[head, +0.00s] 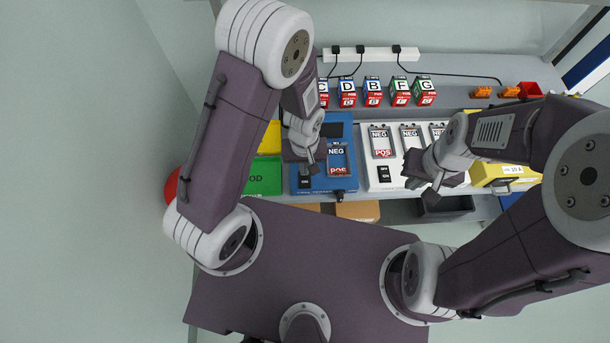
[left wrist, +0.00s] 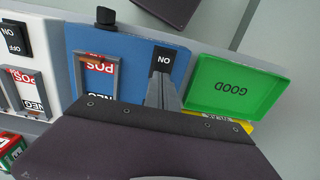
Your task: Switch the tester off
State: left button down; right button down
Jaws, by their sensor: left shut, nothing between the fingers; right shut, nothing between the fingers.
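The blue tester (head: 343,185) stands on the bench left of centre, with an empty-looking NEG/POS slot and a dark display. Its black rocker switch (head: 305,183) is at its front left, marked ON on the visible part. In the left wrist view the switch (left wrist: 164,59) shows ON too; its other half is hidden behind my fingers. My left gripper (head: 308,167) is shut and empty, its tips right at the switch; I cannot tell whether they touch it. It also shows in the left wrist view (left wrist: 161,92). My right gripper (head: 436,190) is shut and empty, in front of the white unit.
A green GOOD tray (left wrist: 232,88) sits beside the tester. A white unit (head: 370,150) with NEG/POS slots and its own ON/OFF switch (head: 384,175) stands to its right. Several lettered batteries (head: 373,92) line the back. A yellow bin (head: 485,174) is at the right.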

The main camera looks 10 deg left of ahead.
pick_arm(q)
notch_tip(320, 180, up, 6)
jog(key=p, duration=0.4)
jog(key=shift+p, duration=0.35)
jog(key=shift+f, duration=0.1)
jog(key=w+a+r+n+t+b, duration=0.2)
jog(key=w+a+r+t+b, duration=0.15)
jog(key=a+r, duration=0.35)
jog(key=s+a+r+m+g, duration=0.1)
jog(key=s+m+g, duration=0.1)
jog(key=s+m, duration=0.3)
jog(key=shift+s+a+r, duration=0.25)
jog(key=shift+s+a, duration=0.1)
jog(key=shift+s, duration=0.6)
